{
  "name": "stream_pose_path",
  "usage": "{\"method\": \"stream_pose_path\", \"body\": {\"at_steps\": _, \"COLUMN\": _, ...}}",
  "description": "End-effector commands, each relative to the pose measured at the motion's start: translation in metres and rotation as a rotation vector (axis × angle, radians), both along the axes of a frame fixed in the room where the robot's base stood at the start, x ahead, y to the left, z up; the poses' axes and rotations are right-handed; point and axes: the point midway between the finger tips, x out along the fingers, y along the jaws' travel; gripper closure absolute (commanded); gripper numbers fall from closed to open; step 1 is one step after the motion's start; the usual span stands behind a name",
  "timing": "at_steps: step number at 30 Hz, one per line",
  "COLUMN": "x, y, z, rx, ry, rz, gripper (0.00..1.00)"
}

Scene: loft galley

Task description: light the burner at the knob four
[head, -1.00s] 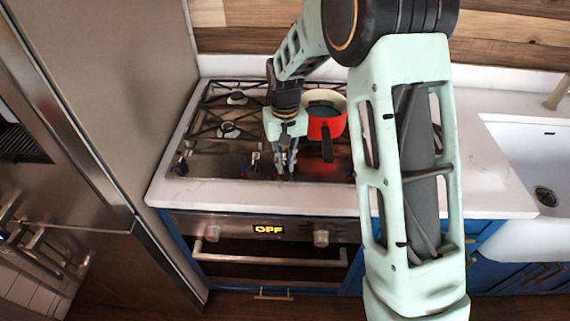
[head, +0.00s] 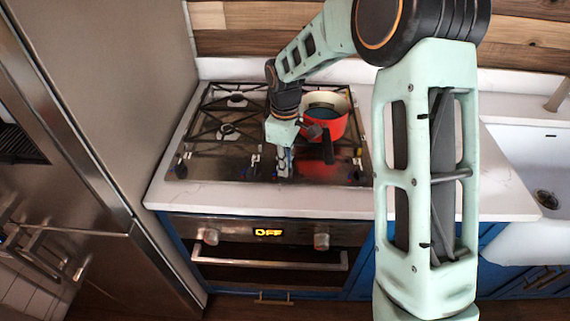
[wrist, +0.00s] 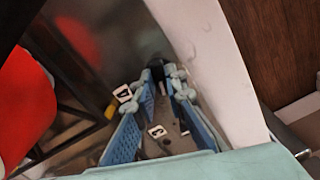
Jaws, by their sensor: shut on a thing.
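The gas cooktop (head: 215,150) has a row of knobs along its front edge. A knob (head: 182,168) is at the far left and another (head: 355,172) is at the right end. My gripper (head: 284,166) points down at the front edge, left of the red pot, with its fingers close together. In the wrist view my gripper (wrist: 161,84) has its blue pads on either side of a dark knob (wrist: 157,70), and it is shut on it. Small white number tags (wrist: 157,131) lie near the fingers; I cannot read them surely. I see no flame.
A red pot (head: 332,124) with a dark handle stands on the burner right of my gripper; it also shows in the wrist view (wrist: 22,105). The oven display (head: 268,232) reads OFF. A fridge (head: 95,100) stands left, a white sink (head: 530,165) right.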

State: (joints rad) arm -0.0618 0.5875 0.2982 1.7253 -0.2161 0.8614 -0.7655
Motion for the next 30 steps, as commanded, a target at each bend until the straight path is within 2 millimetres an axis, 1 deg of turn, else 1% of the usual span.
{"method": "stream_pose_path", "body": {"at_steps": 6, "x": 0.0003, "y": -0.0004, "z": 0.0011, "rx": 0.0, "ry": 0.0, "rz": 0.203, "gripper": 1.0}}
{"method": "stream_pose_path", "body": {"at_steps": 15, "x": 0.0004, "y": -0.0004, "z": 0.0014, "rx": 0.001, "ry": -0.001, "rz": 0.442, "gripper": 1.0}}
{"method": "stream_pose_path", "body": {"at_steps": 21, "x": 0.0005, "y": -0.0001, "z": 0.0009, "rx": 0.001, "ry": -0.001, "rz": 0.55, "gripper": 1.0}}
{"method": "stream_pose_path", "body": {"at_steps": 30, "x": 0.0008, "y": 0.0, "z": 0.0007, "rx": 0.001, "ry": -0.002, "rz": 0.625, "gripper": 1.0}}
